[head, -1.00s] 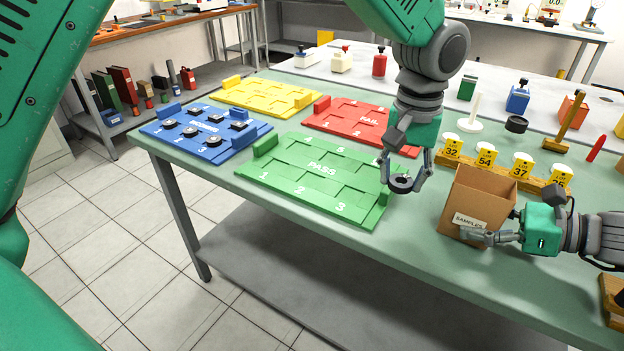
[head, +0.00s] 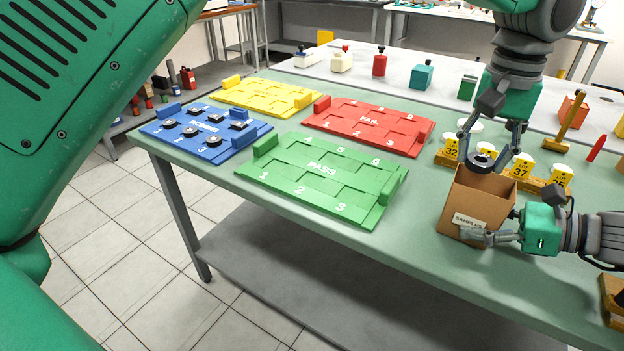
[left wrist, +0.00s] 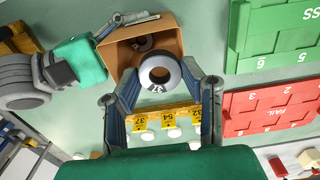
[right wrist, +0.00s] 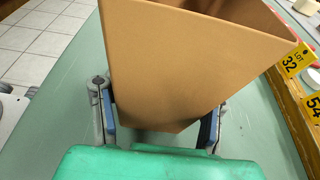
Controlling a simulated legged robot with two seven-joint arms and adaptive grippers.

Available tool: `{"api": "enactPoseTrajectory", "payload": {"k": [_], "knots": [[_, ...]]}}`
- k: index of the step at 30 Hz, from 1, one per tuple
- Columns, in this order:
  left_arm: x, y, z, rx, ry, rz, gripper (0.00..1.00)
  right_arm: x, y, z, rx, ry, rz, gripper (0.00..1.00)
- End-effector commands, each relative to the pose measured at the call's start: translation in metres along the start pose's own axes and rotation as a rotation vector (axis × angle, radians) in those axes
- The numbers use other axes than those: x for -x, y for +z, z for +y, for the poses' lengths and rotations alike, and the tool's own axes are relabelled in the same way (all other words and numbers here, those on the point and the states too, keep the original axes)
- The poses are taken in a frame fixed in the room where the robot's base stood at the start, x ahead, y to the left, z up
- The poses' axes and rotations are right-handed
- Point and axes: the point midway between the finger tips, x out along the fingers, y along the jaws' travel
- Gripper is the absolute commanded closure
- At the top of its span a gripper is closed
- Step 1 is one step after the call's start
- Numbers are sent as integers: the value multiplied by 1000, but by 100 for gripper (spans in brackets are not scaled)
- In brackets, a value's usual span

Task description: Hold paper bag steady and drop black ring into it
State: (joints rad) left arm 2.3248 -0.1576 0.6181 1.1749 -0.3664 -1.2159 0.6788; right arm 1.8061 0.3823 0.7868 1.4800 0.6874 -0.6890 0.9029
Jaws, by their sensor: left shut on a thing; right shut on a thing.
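The brown paper bag (head: 474,205) stands open-topped at the table's front right, with a "SAMPLES" label facing front. My right gripper (head: 490,237) is shut on the bag low down; the bag fills the right wrist view (right wrist: 190,60) between its fingers. My left gripper (head: 490,155) is shut on a black ring (head: 481,163), holding it just above the bag's mouth. In the left wrist view this ring (left wrist: 158,72) overlaps the bag's near rim, and another dark ring (left wrist: 144,42) lies inside the bag (left wrist: 122,50).
A wooden rack (head: 530,183) with numbered yellow tags stands just behind the bag. The green PASS tray (head: 320,180), red FAIL tray (head: 370,125) and blue tray (head: 205,135) with several black rings lie to the left. Bare table lies between PASS tray and bag.

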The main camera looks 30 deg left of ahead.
Motion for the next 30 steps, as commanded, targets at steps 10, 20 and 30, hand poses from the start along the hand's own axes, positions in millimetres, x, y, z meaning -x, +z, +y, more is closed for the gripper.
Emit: {"api": "enactPoseTrajectory", "payload": {"k": [10, 20, 30], "knots": [[-19, 0, 1, 0, 0, 1, 90, 1, 0, 0, 0, 0, -1, 64], [-19, 0, 1, 0, 0, 0, 40, 1, 0, 0, 0, 0, -1, 64], [-14, 0, 0, 0, -1, 2, 40, 0, 0, 0, 0, 0, -1, 64]]}}
